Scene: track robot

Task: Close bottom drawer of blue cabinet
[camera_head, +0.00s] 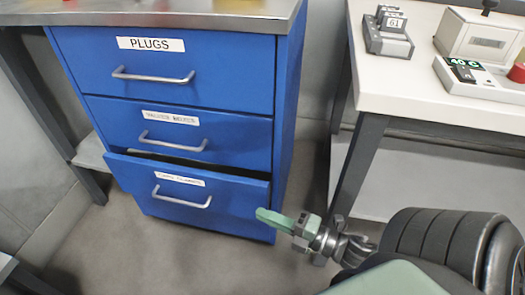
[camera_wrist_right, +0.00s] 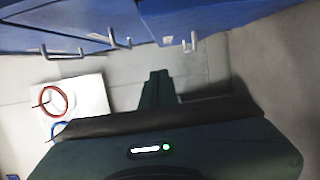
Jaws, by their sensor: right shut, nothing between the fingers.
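The blue cabinet (camera_head: 288,95) stands left of centre in the head view, with three drawers. Its bottom drawer (camera_head: 225,207) is pulled out part way, and a dark gap shows above its front. The drawer has a silver handle (camera_head: 182,197) and a white label. My right gripper (camera_head: 262,214), with green fingers, is shut and empty. In the head view its tips show at the right edge of the bottom drawer's front; I cannot tell whether they touch. In the right wrist view the gripper (camera_wrist_right: 158,78) points ahead below the blue drawer fronts (camera_wrist_right: 200,15). My left gripper is not in view.
The upper drawer (camera_head: 235,70) and middle drawer (camera_head: 235,135) look shut. A white table (camera_head: 430,110) with devices stands to the right, its dark leg (camera_head: 357,165) near my right arm. A white panel with a red ring (camera_wrist_right: 92,100) shows in the wrist view. Grey floor (camera_head: 150,255) in front is clear.

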